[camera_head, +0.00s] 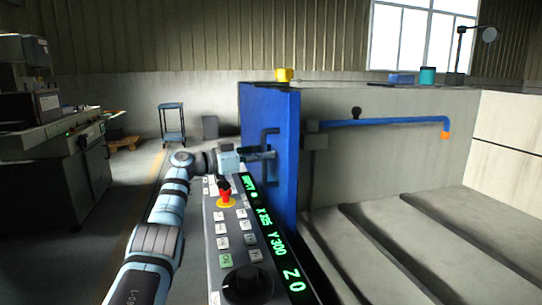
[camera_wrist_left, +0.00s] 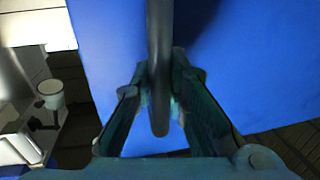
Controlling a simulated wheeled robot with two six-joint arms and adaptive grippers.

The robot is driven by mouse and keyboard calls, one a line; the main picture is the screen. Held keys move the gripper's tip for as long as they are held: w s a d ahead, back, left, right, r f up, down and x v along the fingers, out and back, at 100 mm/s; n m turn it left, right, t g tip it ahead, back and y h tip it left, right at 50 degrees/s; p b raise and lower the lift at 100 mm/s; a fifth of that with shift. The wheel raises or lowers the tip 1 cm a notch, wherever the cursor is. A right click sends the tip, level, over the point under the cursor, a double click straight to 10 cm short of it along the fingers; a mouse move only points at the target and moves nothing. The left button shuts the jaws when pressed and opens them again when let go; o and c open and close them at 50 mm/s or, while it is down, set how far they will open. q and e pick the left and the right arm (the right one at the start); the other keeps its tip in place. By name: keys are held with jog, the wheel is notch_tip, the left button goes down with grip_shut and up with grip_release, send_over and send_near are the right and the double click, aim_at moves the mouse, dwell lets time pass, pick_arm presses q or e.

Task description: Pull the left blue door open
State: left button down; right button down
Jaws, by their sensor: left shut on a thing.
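The left blue door (camera_head: 286,120) stands upright in the middle of the head view, seen at a steep angle. Its dark bar handle (camera_head: 264,137) is on the face turned to the left. My left gripper (camera_head: 268,154) is at this handle. In the left wrist view the blue door face (camera_wrist_left: 250,70) fills the background. The dark handle (camera_wrist_left: 158,60) runs between the two fingers of my left gripper (camera_wrist_left: 161,88), which is shut on it. My right gripper is not in view.
A control panel (camera_head: 250,283) with buttons, a red knob and green readouts stands close beside my left arm. Right of the door lies a grey ribbed bed (camera_head: 375,245) under a blue pipe (camera_head: 390,122). Open floor lies to the left, with a small blue stand (camera_head: 172,107) farther back.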

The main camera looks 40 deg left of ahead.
pick_arm(q)
jog(key=shift+f, duration=0.1)
jog(key=c, duration=1.6)
grip_release()
jog(key=shift+w, duration=0.1)
jog(key=shift+o, duration=0.2)
jog(key=shift+s+a, duration=0.15)
jog(key=shift+s, duration=0.15)
jog(key=v, duration=1.1)
jog(key=shift+s, duration=0.25)
